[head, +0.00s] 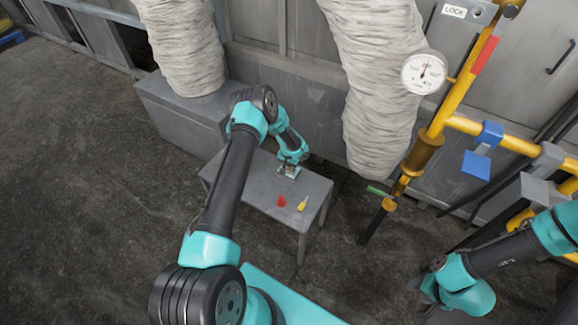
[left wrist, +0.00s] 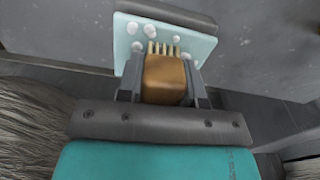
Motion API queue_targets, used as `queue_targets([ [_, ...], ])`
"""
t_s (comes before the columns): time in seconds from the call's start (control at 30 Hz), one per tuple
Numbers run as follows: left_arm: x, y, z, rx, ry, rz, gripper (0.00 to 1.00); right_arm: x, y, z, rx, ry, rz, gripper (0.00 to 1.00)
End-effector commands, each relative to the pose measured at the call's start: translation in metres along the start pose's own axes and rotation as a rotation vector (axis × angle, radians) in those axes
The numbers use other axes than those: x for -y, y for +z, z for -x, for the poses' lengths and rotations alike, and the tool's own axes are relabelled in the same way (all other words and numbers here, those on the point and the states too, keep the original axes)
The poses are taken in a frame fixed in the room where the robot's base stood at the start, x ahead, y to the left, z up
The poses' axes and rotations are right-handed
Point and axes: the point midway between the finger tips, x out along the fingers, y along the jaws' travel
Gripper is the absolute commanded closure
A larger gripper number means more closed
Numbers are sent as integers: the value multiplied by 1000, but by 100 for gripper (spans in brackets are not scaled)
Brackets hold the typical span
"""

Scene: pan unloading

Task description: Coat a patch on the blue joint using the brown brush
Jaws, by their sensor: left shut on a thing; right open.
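My left gripper (head: 289,168) is low over the small grey table. In the left wrist view, my left gripper (left wrist: 163,82) is shut on the brown brush (left wrist: 166,78), with its pale bristles pointing away from the gripper. The bristles are at a pale blue plate (left wrist: 125,35) dotted with white blobs; I cannot tell whether they touch it. In the head view the brush is hidden by the gripper. The blue joint (head: 490,133) sits on the yellow pipe at the right, with a blue square flap below it. My right gripper (head: 427,290) is open and empty, low at the right.
The grey table (head: 258,188) also holds a red item (head: 281,201) and a yellow item (head: 303,203). A round gauge (head: 424,72), yellow pipes and thick wrapped ducts (head: 375,80) stand behind. The floor at left is clear.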

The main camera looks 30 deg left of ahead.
Motion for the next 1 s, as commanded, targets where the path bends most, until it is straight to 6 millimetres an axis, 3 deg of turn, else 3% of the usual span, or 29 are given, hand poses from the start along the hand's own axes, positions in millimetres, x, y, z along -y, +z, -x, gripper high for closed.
queue_targets([
  [1.0, 0, 1, -9, 1, 0, 0, 85, 0, 0, 0, 0, 0, 0, 57],
])
